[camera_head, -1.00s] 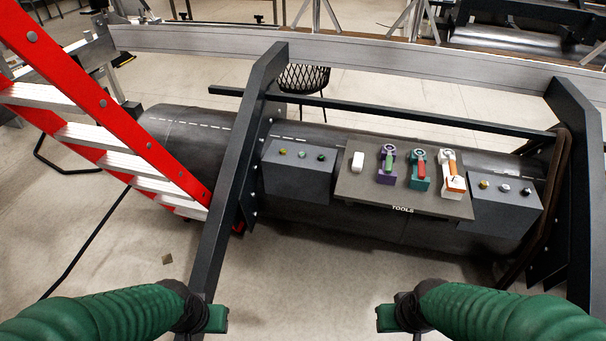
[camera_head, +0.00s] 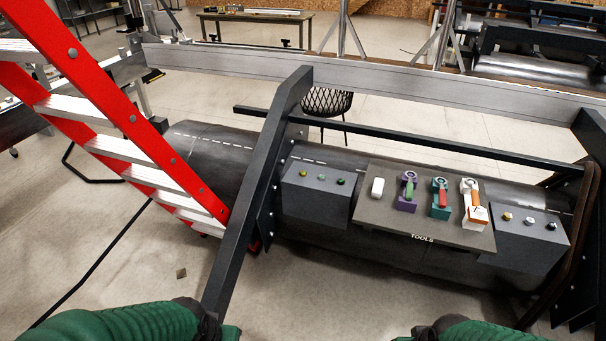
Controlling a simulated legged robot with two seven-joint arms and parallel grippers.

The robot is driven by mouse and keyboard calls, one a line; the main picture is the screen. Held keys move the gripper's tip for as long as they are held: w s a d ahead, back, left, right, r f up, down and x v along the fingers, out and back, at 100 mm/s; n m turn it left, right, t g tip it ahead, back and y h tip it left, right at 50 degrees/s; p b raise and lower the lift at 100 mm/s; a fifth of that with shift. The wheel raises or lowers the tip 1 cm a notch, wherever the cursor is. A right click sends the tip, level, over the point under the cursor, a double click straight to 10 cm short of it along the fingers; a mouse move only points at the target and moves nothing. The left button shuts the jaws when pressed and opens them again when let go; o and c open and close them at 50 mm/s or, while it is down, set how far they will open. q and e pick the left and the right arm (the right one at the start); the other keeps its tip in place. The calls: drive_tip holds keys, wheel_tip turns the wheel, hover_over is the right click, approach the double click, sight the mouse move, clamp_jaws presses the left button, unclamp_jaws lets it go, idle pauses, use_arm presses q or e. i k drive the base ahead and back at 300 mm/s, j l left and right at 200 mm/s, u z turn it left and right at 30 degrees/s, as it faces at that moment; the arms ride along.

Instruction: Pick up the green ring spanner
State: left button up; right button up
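The green ring spanner (camera_head: 409,189) stands in a purple holder (camera_head: 404,205) on the grey board marked TOOLS (camera_head: 385,222). A dark ring shows at its top, above the green handle. My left gripper (camera_head: 229,333) is only partly in view at the bottom edge, well in front of the board and to its left. My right gripper (camera_head: 408,338) barely shows at the bottom edge, below the board. Both are far from the spanner. Their fingers are cut off by the frame, so I cannot tell whether they are open.
Beside the spanner stand a red-handled tool (camera_head: 440,195) in a teal holder, an orange-and-white one (camera_head: 473,205) and a white block (camera_head: 377,187). Grey boxes with knobs (camera_head: 317,195) (camera_head: 527,240) flank the board. A dark slanted beam (camera_head: 250,210) and red ladder (camera_head: 130,125) stand left.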

sight(409, 192)
drive_tip(key=i+l, duration=0.15)
drive_tip(key=i, duration=0.45)
drive_tip(key=i+l, duration=0.15)
drive_tip(key=i, duration=0.5)
drive_tip(key=i+l, duration=0.1)
drive_tip(key=i, duration=0.5)
drive_tip(key=i+l+u, duration=0.1)
drive_tip(key=i, duration=0.55)
